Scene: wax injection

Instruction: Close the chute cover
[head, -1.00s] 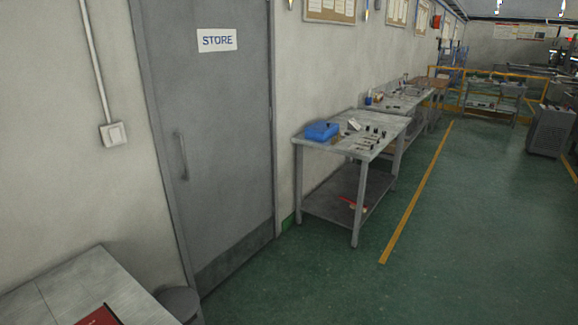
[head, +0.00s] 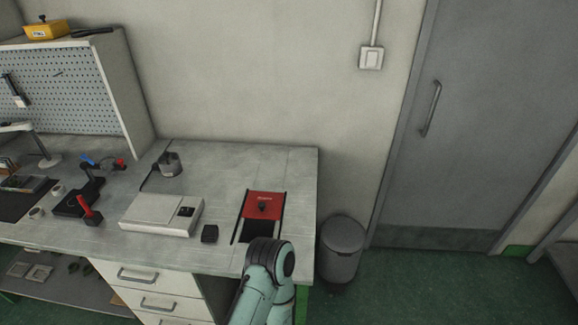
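The red chute cover (head: 264,205) with a dark knob lies on the right part of the grey workbench top (head: 225,157). It sits between two dark rails, and a dark area shows at its near end. I cannot tell how much of the opening is uncovered. A teal and dark arm link of mine rises at the bottom centre, in front of the bench and just below the cover. Neither gripper shows in the head view.
A white flat device (head: 155,212) and a small black block (head: 209,233) lie left of the cover. A small pot (head: 170,165) stands behind them. A grey bin (head: 342,248) stands right of the bench, before a grey door (head: 450,130). Drawers (head: 150,285) are below.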

